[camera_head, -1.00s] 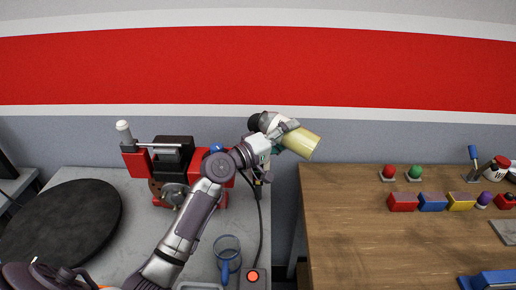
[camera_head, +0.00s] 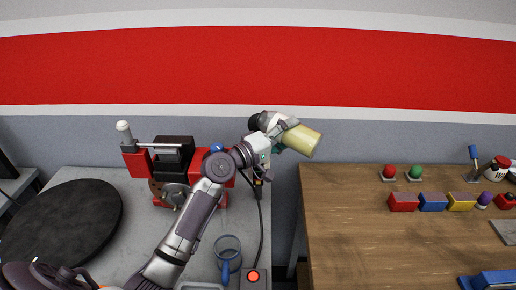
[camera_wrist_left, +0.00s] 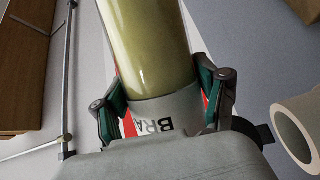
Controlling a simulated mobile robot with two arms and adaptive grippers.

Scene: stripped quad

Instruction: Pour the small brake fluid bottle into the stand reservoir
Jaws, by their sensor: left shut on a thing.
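My left gripper (camera_head: 284,134) is shut on the brake fluid bottle (camera_head: 303,141), above the gap between the two work surfaces. The bottle is yellowish and lies tilted, its yellow end pointing right and slightly down. In the left wrist view the green-sided fingers (camera_wrist_left: 165,105) close around the bottle's pale label, which reads "BRA", and the yellow body (camera_wrist_left: 150,45) extends away. Its mouth is not clearly visible. I cannot identify the stand reservoir for certain. A grey cylinder with a white top (camera_head: 124,131) stands on the red machine at left. My right gripper is not in view.
The red and black machine (camera_head: 174,160) stands on the grey bench, beside a black disc (camera_head: 62,222) and a blue-handled round tool (camera_head: 227,250). The wooden table (camera_head: 350,225) at right holds colored blocks; its left part is clear. A hollow cream cylinder (camera_wrist_left: 300,125) shows in the wrist view.

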